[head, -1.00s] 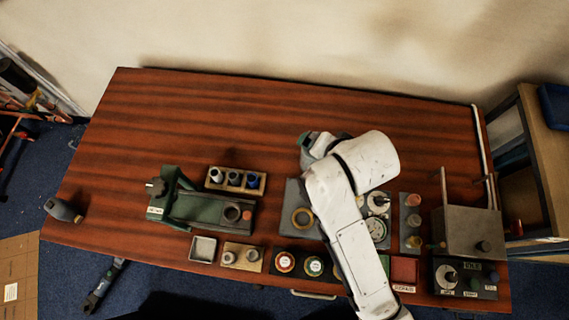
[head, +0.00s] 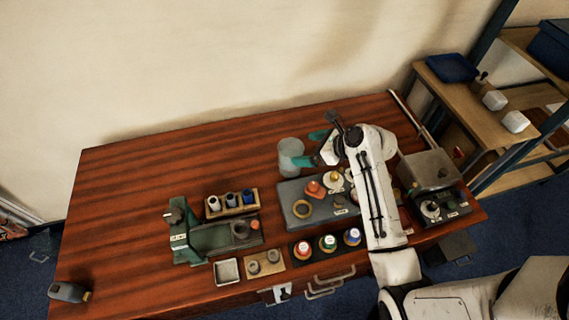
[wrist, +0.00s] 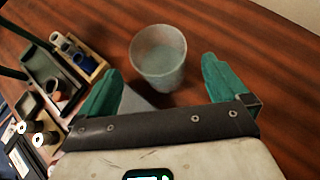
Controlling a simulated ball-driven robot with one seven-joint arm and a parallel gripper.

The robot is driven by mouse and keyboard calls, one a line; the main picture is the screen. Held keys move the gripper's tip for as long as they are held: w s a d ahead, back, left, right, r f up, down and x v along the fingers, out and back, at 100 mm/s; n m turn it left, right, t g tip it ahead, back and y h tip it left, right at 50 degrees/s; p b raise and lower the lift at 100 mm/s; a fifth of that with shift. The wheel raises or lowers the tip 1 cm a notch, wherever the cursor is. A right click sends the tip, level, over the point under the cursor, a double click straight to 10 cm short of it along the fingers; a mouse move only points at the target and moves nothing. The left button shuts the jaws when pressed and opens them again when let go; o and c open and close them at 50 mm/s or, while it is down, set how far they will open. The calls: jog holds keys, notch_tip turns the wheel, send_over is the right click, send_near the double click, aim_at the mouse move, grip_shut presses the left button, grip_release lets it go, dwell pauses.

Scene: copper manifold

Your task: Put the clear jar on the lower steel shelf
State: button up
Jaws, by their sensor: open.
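The clear jar (head: 291,156) stands upright on the wooden table, behind the grey plate, in the head view. It also shows in the wrist view (wrist: 158,57) as a frosted, see-through cup shape with its open rim facing up. My gripper (head: 312,148) is at the jar's right side, with its teal fingers pointing toward it. In the wrist view my gripper (wrist: 160,80) is open, with the jar ahead of and partly between the spread fingertips. Nothing is held. A shelf unit (head: 470,110) with wooden boards and a dark blue frame stands at the right; I cannot pick out a steel shelf.
A grey plate (head: 290,205) with knobs and a brass ring lies in front of the jar. A green fixture (head: 190,240), a bottle rack (head: 232,203) and a grey box (head: 428,170) stand on the table. The table's back left is clear.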

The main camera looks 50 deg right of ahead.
aim_at(281, 150)
jog(key=x, duration=0.7)
jog(key=shift+w+a+f, duration=0.1)
jog(key=shift+f, duration=0.1)
jog(key=shift+r, duration=0.1)
jog(key=c, duration=1.7)
jog(key=shift+r, duration=0.1)
